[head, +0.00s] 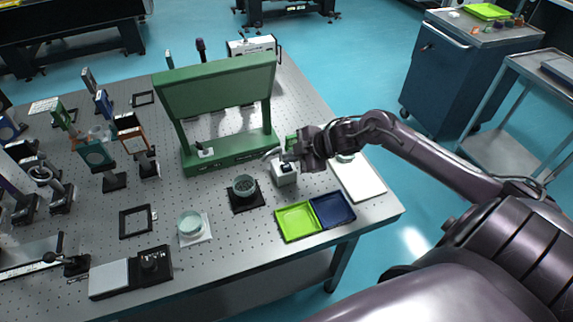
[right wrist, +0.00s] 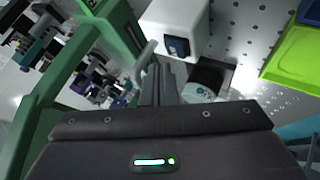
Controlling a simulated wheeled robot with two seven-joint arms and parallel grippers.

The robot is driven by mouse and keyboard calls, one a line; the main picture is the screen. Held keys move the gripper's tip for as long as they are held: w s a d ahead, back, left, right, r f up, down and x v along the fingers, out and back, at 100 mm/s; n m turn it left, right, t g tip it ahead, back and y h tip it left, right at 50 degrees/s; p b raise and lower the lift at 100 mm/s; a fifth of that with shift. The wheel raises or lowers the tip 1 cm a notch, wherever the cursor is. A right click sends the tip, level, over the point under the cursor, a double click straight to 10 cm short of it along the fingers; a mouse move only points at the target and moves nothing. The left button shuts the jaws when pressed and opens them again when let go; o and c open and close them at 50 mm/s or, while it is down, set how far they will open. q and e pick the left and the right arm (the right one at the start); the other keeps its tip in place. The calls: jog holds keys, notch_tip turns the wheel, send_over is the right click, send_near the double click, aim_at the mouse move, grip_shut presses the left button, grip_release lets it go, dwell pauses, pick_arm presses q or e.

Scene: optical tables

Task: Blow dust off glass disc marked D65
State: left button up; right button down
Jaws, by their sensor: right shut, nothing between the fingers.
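Round glass pieces lie on the perforated table: one in a dark square mount (head: 244,187) and a pale one on a white square (head: 191,224). No D65 mark is readable on either. The dark mount with its round piece also shows in the right wrist view (right wrist: 202,90), partly hidden by my gripper. My right gripper (head: 277,154) is shut and empty, above the table between the green frame and a white box (head: 284,177). Its closed fingers also show in the right wrist view (right wrist: 158,82), beside a thin grey curved piece (right wrist: 144,58). My left gripper is out of view.
A tall green frame (head: 225,152) stands behind the dark mount. Lime (head: 297,222) and navy (head: 333,209) trays lie near the front edge, with a white board (head: 360,182) to their right. Optical mounts crowd the left side. A grey-topped device (head: 130,279) sits front left.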

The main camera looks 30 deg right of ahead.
aim_at(291, 167)
notch_tip(291, 167, up, 5)
jog(key=p, duration=0.4)
jog(key=shift+p, duration=0.3)
jog(key=shift+f, duration=0.1)
dwell(0.4)
